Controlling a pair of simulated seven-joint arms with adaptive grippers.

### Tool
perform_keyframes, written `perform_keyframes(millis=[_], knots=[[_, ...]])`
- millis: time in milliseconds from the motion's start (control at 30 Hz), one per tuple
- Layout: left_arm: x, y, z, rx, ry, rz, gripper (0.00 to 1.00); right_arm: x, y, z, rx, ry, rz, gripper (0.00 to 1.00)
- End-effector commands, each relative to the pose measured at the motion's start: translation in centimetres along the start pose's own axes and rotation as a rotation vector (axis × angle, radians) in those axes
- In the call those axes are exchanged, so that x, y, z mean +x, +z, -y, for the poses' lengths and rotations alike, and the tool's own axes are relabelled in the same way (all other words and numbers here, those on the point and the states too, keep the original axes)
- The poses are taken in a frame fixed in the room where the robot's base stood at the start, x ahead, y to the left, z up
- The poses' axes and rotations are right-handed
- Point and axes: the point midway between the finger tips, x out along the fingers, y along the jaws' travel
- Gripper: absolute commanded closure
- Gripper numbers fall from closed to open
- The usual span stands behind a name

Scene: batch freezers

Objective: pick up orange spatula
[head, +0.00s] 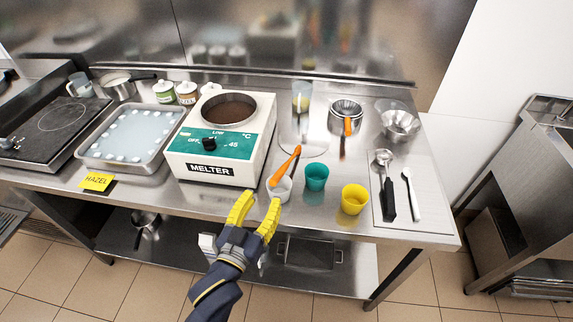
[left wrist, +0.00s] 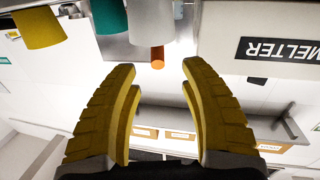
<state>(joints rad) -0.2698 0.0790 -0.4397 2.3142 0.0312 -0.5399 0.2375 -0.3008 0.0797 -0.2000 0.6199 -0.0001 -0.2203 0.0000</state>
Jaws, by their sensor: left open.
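The orange spatula (head: 287,165) leans at a slant at the white cup (head: 281,191), right of the melter. Its upper end points up and to the right; its lower part is hidden by or in the cup. In the left wrist view a small orange end (left wrist: 157,62) shows beside the pale cup (left wrist: 151,22). My left gripper (head: 259,207) has yellow fingers, spread open and empty, just in front of the counter edge and short of the cup. In the left wrist view the open fingers (left wrist: 160,82) frame the orange end from a distance. My right gripper is not in view.
A teal cup (head: 316,177) and a yellow cup (head: 354,199) stand right of the white cup. The melter (head: 212,167) stands close on the left. A mat (head: 414,211) with a ladle (head: 386,185) lies at the right. A steel counter edge (head: 330,230) runs in front.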

Motion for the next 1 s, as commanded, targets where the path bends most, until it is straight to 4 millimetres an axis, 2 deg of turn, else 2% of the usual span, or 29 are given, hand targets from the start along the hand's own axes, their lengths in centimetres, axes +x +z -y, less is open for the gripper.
perform_keyframes(millis=[200, 467, 800, 1000], knots=[[2.3, 0.0, 0.0, 0.0, 0.0, 0.0, 0.56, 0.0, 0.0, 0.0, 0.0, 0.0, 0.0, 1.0], [3.4, 0.0, -0.1, -0.001, 0.001, 0.0, 0.56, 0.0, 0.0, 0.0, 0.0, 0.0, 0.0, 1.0], [7.3, 0.0, -0.4, -0.001, 0.001, -0.001, 0.56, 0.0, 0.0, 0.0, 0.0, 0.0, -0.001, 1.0], [8.0, 0.0, -0.4, -0.001, 0.001, 0.0, 0.56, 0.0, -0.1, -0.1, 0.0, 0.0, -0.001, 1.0]])
